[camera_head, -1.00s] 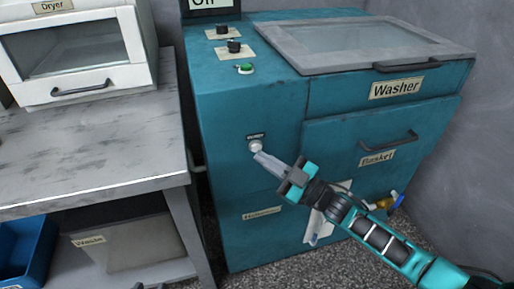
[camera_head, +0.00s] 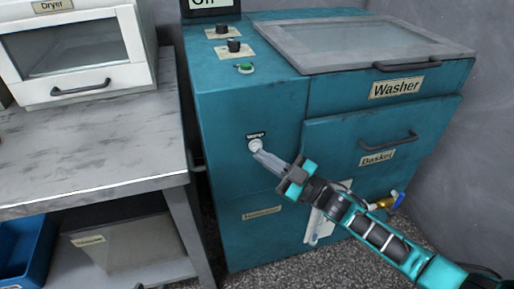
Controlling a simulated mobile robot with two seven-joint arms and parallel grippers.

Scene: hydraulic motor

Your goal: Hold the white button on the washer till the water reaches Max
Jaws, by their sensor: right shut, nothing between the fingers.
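The washer (camera_head: 250,183) is a teal cabinet with a glass lid on top and labels reading Washer and Basket. The white button (camera_head: 255,145) is on its front face at the left, under a small dark label. My right gripper (camera_head: 258,153) is shut and empty, and its fingertips are at the button, seemingly touching it. I cannot tell how far the button is pressed. A white panel with a clear tube (camera_head: 316,226) is low on the front, partly hidden behind my right arm; its water level and any Max mark cannot be read. My left gripper is not in view.
Black knobs (camera_head: 234,46) and a green button (camera_head: 245,68) are on the washer's top left. A grey table (camera_head: 90,165) with a white dryer (camera_head: 80,60) stands at the left. A brass valve (camera_head: 384,202) with a blue handle sticks out at the lower right, near my right arm.

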